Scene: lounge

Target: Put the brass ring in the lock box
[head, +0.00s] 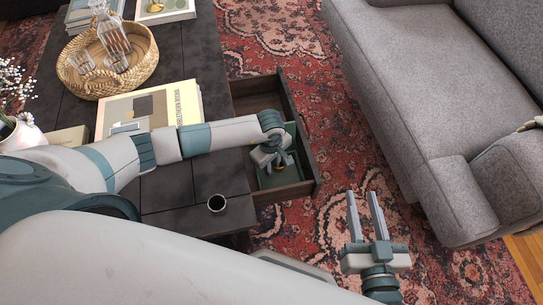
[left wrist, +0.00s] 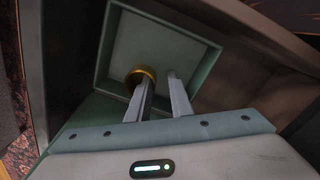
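The lock box (head: 291,131) is a green open box inside the pulled-out drawer in the head view. It also shows in the left wrist view (left wrist: 200,39), where its pale floor and green walls surround the fingertips. The brass ring (left wrist: 149,71) is at the tip of my left gripper's left finger, inside the box outline. Whether the ring touches the floor or the finger is unclear. My left gripper (left wrist: 160,77) points down into the box with its fingers apart; the right finger is clear of the ring. My right gripper (head: 364,194) is open and empty over the rug.
The drawer (head: 304,188) juts out from the dark table (head: 178,190). A book (head: 187,104) and a woven tray (head: 148,62) with a decanter lie farther left. A grey sofa (head: 400,90) stands at right.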

